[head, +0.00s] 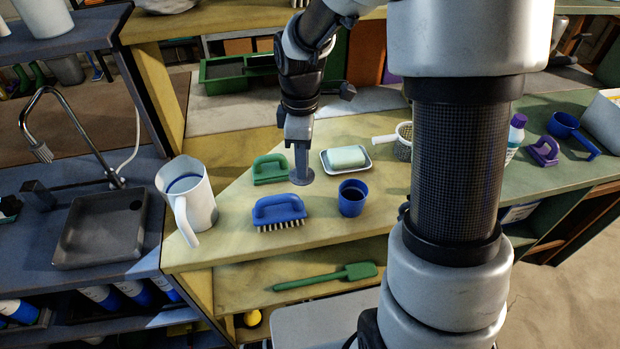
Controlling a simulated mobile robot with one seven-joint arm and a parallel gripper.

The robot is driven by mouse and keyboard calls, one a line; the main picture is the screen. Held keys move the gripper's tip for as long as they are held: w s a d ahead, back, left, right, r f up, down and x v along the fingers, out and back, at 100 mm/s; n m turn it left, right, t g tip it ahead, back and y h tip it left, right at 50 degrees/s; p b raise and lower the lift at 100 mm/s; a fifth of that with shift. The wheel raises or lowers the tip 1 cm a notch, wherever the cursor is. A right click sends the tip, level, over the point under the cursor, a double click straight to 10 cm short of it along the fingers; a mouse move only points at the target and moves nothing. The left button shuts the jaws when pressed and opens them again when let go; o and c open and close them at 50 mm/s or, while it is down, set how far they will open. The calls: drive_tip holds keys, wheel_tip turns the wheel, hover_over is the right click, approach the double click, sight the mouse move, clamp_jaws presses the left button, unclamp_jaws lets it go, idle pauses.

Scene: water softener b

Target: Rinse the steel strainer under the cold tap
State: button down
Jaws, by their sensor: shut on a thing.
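My gripper (299,142) points down over the yellow-green worktop, left of the soap dish. It is shut on a small grey metal piece (302,176) with a stem and a flat round foot, at or just above the worktop. I cannot tell if this is the steel strainer. A round mesh strainer (402,148) with a white handle lies behind and right of the soap dish, partly hidden by my arm. The curved tap (37,147) stands at the left, by a grey square basin (102,230) with a dark drain.
Near my gripper are a green brush (270,168), a blue brush (278,211), a blue cup (352,197) and a soap dish (345,159) with pale green soap. A green spatula (330,276) lies below.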

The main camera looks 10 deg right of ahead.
sight(303, 181)
drive_tip(key=shift+f, duration=3.25)
drive_tip(key=shift+f+b, duration=0.1)
drive_tip(key=shift+b, duration=0.2)
drive_tip(key=c, duration=2.1)
unclamp_jaws()
drive_tip(key=shift+f, duration=0.1)
drive_tip(key=shift+o, duration=0.9)
